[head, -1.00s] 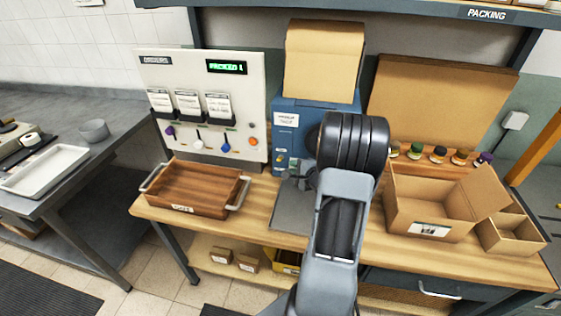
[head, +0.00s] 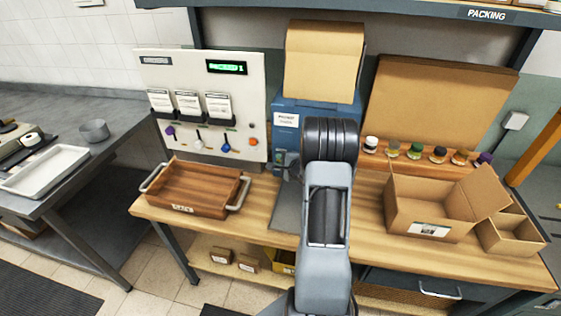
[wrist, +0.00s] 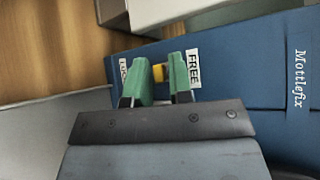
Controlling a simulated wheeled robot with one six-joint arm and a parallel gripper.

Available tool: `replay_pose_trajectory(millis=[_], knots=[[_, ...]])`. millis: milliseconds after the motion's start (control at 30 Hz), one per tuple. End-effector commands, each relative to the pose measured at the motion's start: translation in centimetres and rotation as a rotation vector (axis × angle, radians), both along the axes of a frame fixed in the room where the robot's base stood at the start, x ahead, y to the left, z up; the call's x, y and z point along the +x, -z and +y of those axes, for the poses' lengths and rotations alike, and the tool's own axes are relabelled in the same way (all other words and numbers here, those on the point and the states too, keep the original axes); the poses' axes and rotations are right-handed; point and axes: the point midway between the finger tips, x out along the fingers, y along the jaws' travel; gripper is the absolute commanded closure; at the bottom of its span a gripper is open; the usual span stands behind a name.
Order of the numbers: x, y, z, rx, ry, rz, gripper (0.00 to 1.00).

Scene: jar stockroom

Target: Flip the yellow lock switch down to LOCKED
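The yellow lock switch (wrist: 158,72) shows in the wrist view on the blue front of a machine, with a FREE label (wrist: 193,68) to its right and a partly hidden label, apparently LOCKED (wrist: 124,70), to its left. My gripper (wrist: 163,76) has green fingertips set a little apart, with the switch visible in the gap between them. Whether a finger touches it, I cannot tell. In the head view the blue machine (head: 285,140) stands behind my arm, which hides the switch and my gripper.
A wooden tray (head: 193,207) lies left on the bench, below a white order board (head: 185,68). An open cardboard box (head: 430,231) stands right, near a row of small jars (head: 414,151). A dark grey plate (head: 287,212) lies before the machine.

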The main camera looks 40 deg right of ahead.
Motion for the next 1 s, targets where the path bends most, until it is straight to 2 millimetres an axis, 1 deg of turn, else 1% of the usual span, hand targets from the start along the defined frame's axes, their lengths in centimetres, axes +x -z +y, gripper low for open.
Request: replay_pose_trajectory(millis=[33,200,433,633,767,1000], knots=[[0.0,0.0,0.0,0.0,0.0,0.0,0.85],[0.0,0.0,0.0,0.0,0.0,0.0,1.0],[0.0,0.1,0.0,-0.001,0.0,-0.001,1.0],[-0.1,0.6,0.1,-0.035,0.001,-0.032,1.0],[-0.2,1.2,0.1,-0.093,0.0,-0.084,1.0],[-0.3,2.4,0.2,-0.247,0.0,-0.221,1.0]])
